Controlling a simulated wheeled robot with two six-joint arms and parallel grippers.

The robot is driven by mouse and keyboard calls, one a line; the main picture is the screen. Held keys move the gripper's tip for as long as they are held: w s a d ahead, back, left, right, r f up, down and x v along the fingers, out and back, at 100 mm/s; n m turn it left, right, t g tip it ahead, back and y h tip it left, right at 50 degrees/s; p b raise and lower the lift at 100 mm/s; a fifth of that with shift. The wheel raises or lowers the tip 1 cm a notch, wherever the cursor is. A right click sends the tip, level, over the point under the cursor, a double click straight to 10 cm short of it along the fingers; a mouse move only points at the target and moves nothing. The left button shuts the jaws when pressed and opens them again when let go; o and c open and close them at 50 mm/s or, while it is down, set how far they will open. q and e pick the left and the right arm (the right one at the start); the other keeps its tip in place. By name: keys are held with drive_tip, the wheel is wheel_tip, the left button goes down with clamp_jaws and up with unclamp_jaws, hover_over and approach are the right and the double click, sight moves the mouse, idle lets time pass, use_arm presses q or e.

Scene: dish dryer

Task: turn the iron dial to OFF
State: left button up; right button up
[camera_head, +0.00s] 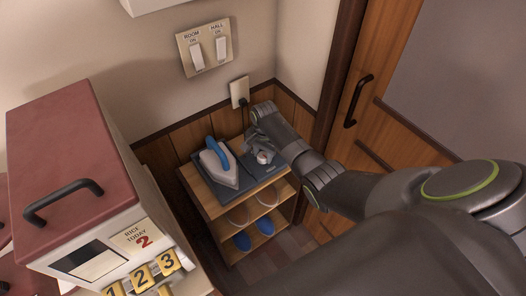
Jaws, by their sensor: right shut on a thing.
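The iron (219,164), white with a blue handle, rests on a dark board (248,188) on top of a small wooden shelf. My right gripper (263,156) is over the right part of that board, just right of the iron, pointing down. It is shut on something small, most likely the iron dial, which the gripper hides. I cannot read the dial's setting. My left gripper is not in view.
The shelf (206,200) holds blue-toed slippers (242,241) below. A wall outlet (239,92) with a plugged cord is behind it. A red-topped rice dispenser (75,150) stands at left, a wooden door with a black handle (358,101) at right. Light switches (204,47) are above.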

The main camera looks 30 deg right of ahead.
drive_tip(key=n+p, duration=0.1)
drive_tip(key=n, duration=0.2)
drive_tip(key=shift+r+n+p, duration=0.15)
drive_tip(key=shift+n+p, duration=0.25)
drive_tip(key=n+p, duration=0.1)
drive_tip(key=n, duration=0.2)
drive_tip(key=shift+n, duration=0.3)
drive_tip(key=n+p, duration=0.1)
drive_tip(key=n, duration=0.3)
drive_tip(key=shift+w+n, duration=0.1)
drive_tip(key=shift+n, duration=0.2)
drive_tip(key=n, duration=1.3)
drive_tip(key=shift+n, duration=0.3)
drive_tip(key=n, duration=0.4)
drive_tip(key=shift+a+p, duration=0.1)
drive_tip(key=shift+p, duration=0.2)
drive_tip(key=shift+n, duration=2.1)
